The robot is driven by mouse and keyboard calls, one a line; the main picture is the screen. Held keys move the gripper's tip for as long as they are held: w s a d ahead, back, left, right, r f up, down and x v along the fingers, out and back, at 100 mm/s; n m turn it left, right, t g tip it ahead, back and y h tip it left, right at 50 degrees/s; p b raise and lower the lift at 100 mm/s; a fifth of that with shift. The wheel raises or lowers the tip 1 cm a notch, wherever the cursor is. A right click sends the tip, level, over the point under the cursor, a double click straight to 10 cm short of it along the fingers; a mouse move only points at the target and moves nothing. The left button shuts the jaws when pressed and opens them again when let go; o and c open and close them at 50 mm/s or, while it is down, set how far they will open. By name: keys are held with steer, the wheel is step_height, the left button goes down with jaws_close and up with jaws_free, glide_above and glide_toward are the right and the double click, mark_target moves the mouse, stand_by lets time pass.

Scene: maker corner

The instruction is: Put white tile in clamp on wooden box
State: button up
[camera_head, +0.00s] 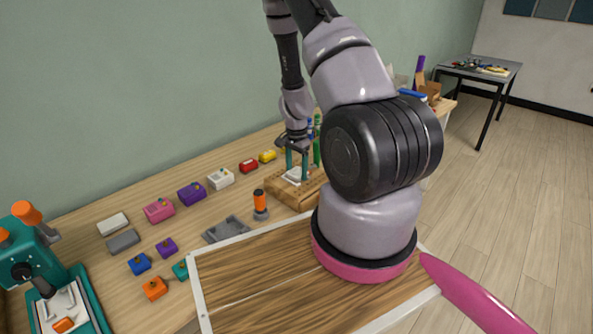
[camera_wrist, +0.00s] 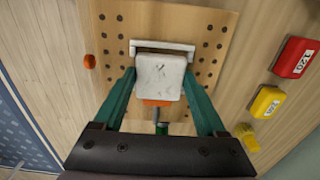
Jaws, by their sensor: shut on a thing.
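The wooden box (camera_head: 287,194) stands on the workbench, partly hidden by my arm. In the wrist view its top (camera_wrist: 115,20) has rows of dark holes. The clamp (camera_wrist: 177,46) on it shows a pale bar and an orange part. My gripper (camera_head: 297,165) is over the box, pointing down. In the wrist view its teal fingers (camera_wrist: 161,82) are shut on the white tile (camera_wrist: 159,68), one at each side. The tile lies between the bar and the orange part. I cannot tell whether it touches the clamp or rests on the box.
Red (camera_wrist: 295,57) and yellow (camera_wrist: 267,101) blocks lie right of the box in the wrist view. An orange-topped tool (camera_head: 260,205) and a grey holder (camera_head: 226,229) stand near the box. A teal machine (camera_head: 50,270) is at the far left. Several coloured blocks lie between.

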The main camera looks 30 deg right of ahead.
steer(key=shift+f, duration=0.25)
steer(key=o, duration=1.3)
step_height(320, 180, up, 13)
step_height(320, 180, up, 10)
steer(key=n+t+y, duration=0.1)
steer(key=n+t, duration=0.1)
glide_above(296, 172)
steer(key=a, duration=0.5)
steer(key=s+a+r+n+t+y, duration=0.1)
steer(key=s+a+r, duration=0.1)
steer(key=r, duration=0.4)
steer(key=s+a+r+n+t+y, duration=0.1)
steer(key=s+a+r+n, duration=0.15)
steer(key=r, duration=0.25)
steer(key=s+a+r+n+t+h, duration=0.1)
steer(key=s+a+r+n+t, duration=0.2)
steer(key=s+r, duration=1)
steer(key=shift+s+a+r+n, duration=0.2)
steer(key=shift+s+a+n, duration=0.15)
steer(key=shift+s+n, duration=0.55)
steer(key=shift+s+m, duration=0.2)
steer(key=shift+m, duration=0.05)
